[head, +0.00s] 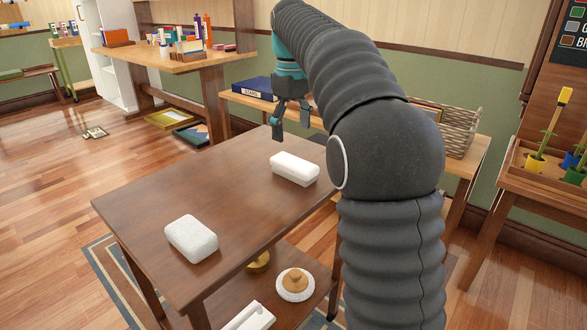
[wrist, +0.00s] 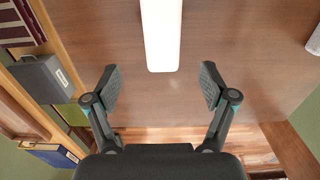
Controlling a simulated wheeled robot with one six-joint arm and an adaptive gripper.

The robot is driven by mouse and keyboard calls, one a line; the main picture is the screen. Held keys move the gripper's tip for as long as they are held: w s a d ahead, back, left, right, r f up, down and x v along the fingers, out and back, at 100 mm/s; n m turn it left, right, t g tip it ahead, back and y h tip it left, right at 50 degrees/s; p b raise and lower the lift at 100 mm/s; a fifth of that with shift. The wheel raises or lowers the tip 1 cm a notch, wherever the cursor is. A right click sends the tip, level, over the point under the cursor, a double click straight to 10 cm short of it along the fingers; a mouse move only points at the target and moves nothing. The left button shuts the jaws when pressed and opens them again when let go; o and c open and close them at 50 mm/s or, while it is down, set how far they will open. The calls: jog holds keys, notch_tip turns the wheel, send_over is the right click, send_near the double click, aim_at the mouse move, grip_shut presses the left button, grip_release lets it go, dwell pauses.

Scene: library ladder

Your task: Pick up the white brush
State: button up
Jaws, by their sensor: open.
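Two white, rounded, block-like things lie apart on the brown wooden table (head: 225,207). I cannot tell for certain which is the white brush. One white block (head: 294,169) lies near the table's far right edge, close to my gripper (head: 292,124). The other white block (head: 191,238) lies nearer, at the left. In the wrist view, a long white block (wrist: 161,35) lies ahead of my gripper (wrist: 160,86), in line with the gap between the fingers. Another white thing (wrist: 314,40) is cut off at the right edge. My gripper is open and empty, above the table's far side.
The table's lower shelf holds a white tray-like thing (head: 250,317), a white disc with a wooden knob (head: 295,284) and a brass-coloured thing (head: 259,262). Behind are a low shelf with a blue box (head: 253,88) and a wicker basket (head: 455,130). The tabletop between the blocks is clear.

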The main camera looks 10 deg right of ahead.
aim_at(294, 161)
notch_tip(294, 161, down, 4)
jog(key=shift+f, duration=0.1)
jog(key=shift+s+d+f+b, duration=0.1)
jog(key=shift+s+f+b, duration=0.1)
jog(key=shift+f, duration=0.65)
jog(key=shift+s+f+b, duration=0.1)
jog(key=shift+f+b, duration=0.1)
jog(key=shift+f, duration=0.7)
jog(key=shift+s+d+f+b, duration=0.1)
jog(key=shift+s+f+b, duration=0.1)
jog(key=shift+f, duration=0.65)
jog(key=c, duration=1.3)
